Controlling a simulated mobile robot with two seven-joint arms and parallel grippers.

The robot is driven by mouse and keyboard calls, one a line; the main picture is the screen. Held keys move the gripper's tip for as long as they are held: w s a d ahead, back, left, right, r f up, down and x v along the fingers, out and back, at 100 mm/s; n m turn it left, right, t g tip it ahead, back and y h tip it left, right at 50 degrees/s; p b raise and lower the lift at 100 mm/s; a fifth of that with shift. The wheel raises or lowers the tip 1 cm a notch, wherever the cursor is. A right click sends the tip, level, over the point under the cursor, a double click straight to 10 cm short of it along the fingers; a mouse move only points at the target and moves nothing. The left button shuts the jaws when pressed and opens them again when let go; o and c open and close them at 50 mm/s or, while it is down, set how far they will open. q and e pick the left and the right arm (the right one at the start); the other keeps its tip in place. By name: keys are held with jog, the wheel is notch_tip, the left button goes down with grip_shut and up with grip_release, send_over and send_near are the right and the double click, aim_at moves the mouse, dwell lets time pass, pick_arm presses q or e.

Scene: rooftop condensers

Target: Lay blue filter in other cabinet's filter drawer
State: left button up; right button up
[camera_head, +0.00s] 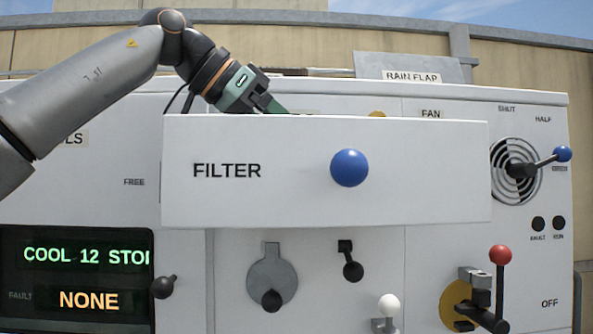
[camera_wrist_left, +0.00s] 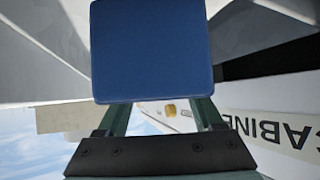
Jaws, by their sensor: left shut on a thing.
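The blue filter (camera_wrist_left: 152,50) is a flat blue block that fills the upper middle of the left wrist view. My left gripper (camera_head: 272,104) is shut on it, with a green finger at each side of the block's near edge. In the head view the gripper reaches down behind the top edge of the white drawer front marked FILTER (camera_head: 226,171). That front hides the fingertips and the filter there. The drawer has a round blue knob (camera_head: 349,168) and stands out from the cabinet. Its inside is hidden in the head view. My right gripper is not in view.
The white cabinet (camera_head: 375,251) carries a lever with a red ball (camera_head: 500,254), one with a white ball (camera_head: 389,305) and a fan lever with a blue ball (camera_head: 563,153). A display (camera_head: 82,275) reads NONE. A RAIN FLAP plate (camera_head: 412,76) stands behind.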

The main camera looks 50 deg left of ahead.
pick_arm(q)
jog(key=shift+f, duration=1.85)
jog(key=shift+f, duration=0.1)
jog(key=o, duration=1.4)
jog(key=shift+c, duration=0.2)
jog(key=shift+s+r, duration=0.1)
jog(key=shift+r, duration=0.1)
jog(key=v, duration=1.1)
jog(key=shift+s+r, duration=0.25)
jog(key=shift+s, duration=0.05)
jog(key=shift+a, duration=0.15)
